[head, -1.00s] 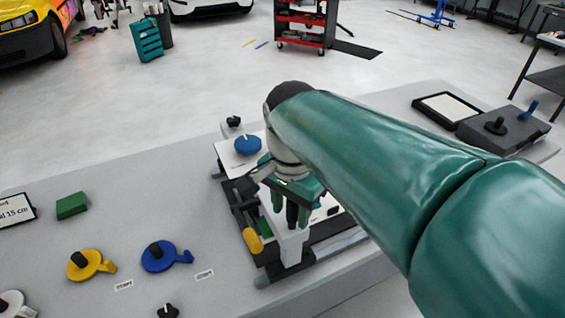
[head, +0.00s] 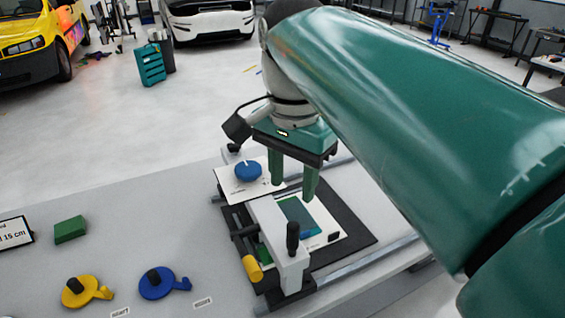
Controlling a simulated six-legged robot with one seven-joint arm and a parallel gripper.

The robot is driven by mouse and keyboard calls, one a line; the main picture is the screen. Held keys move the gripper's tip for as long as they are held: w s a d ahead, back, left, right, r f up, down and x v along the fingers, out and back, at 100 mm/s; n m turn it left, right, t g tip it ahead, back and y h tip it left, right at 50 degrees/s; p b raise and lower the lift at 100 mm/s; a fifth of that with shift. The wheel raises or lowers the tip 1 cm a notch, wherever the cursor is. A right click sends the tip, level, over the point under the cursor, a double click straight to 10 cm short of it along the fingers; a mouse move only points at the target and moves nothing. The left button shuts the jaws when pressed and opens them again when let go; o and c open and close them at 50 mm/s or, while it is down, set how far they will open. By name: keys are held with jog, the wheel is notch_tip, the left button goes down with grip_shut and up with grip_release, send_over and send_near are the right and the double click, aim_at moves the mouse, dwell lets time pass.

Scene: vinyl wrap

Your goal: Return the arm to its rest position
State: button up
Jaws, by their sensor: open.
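My gripper (head: 293,190) hangs from my green arm in the upper middle of the head view. Its two green fingers point down and stand apart, with nothing between them. It is above the far side of a black-based device (head: 352,222) on the grey table. A white carriage (head: 268,215) with a black upright knob (head: 292,237) stands on the device, nearer the camera than the fingers. A white card with a blue-green print (head: 297,214) lies on the base below the gripper. My arm covers the right side of the table.
A blue dial (head: 248,170) sits on a white plate behind the device. A green block (head: 70,229), a yellow disc lever (head: 82,291) and a blue disc lever (head: 157,283) are on the left of the table (head: 130,230). Vehicles and a teal drawer cabinet (head: 151,65) stand beyond.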

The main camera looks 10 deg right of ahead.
jog(key=s+d+f+n+t, duration=0.2)
jog(key=d+f+n, duration=0.2)
jog(key=d+f, duration=0.1)
jog(key=s+d+f+n+t, duration=0.3)
jog(key=d+f+n, duration=0.1)
jog(key=f, duration=0.4)
jog(key=shift+d+f+n+t, duration=0.3)
jog(key=shift+d+n, duration=0.1)
jog(key=shift+d, duration=0.1)
jog(key=shift+s, duration=0.15)
jog(key=shift+c, duration=0.7)
jog(key=shift+s, duration=0.1)
